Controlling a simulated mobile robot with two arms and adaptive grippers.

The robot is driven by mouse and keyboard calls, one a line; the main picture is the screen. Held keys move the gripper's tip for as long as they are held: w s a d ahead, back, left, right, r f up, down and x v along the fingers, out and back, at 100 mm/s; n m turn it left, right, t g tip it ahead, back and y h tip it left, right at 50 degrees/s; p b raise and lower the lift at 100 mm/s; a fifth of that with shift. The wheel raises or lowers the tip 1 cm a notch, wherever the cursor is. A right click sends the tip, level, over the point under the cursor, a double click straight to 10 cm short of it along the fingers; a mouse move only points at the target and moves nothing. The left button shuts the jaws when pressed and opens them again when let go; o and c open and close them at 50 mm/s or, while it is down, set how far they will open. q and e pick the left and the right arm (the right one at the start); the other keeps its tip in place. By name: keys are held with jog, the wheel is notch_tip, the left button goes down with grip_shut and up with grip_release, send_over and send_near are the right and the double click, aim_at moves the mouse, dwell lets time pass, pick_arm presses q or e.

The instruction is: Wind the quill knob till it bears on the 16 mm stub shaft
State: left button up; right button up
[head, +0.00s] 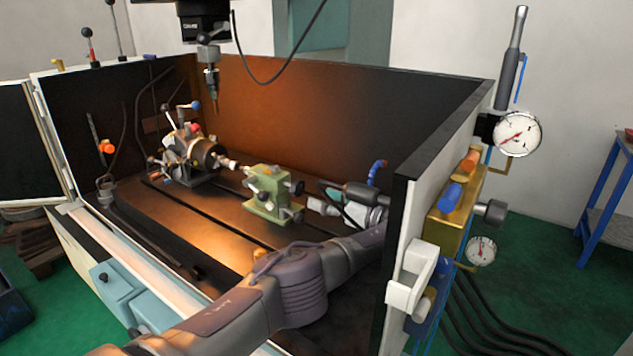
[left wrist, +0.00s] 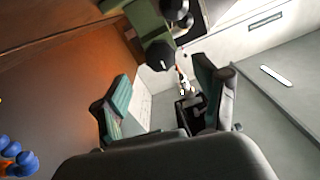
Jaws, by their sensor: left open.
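The green tailstock (head: 268,192) stands on the dark machine bed, facing the grey indexing chuck (head: 195,152). A pale stub shaft (head: 228,164) sticks out of the chuck toward the tailstock; I cannot tell whether they touch. A dark knob on the tailstock's right side (head: 297,188) looks like the quill knob. In the left wrist view the tailstock (left wrist: 146,18) shows at the top, with a black knob (left wrist: 160,55) at its end. My left gripper (left wrist: 160,78) is open, its fingers spread below that knob in the picture, apparently clear of it. My right gripper is not in view.
The enclosure's back wall (head: 320,115) and right wall stand close around the bed. A spindle with a tool (head: 211,85) hangs above the chuck. A blue-handled fitting (head: 377,170) is near my left wrist. The bed's front left is open.

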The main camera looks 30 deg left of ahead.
aim_at(301, 190)
pick_arm(q)
jog(key=a, duration=0.3)
jog(key=a+p, duration=0.1)
jog(key=a, duration=0.2)
jog(key=shift+w+r, duration=0.2)
jog(key=shift+w+a, duration=0.1)
jog(key=shift+a, duration=0.45)
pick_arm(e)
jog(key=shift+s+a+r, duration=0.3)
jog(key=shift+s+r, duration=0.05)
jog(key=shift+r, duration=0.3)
pick_arm(q)
jog(key=c, duration=1.1)
jog(key=shift+c, duration=0.2)
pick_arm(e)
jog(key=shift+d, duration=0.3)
pick_arm(q)
jog(key=shift+m, duration=0.4)
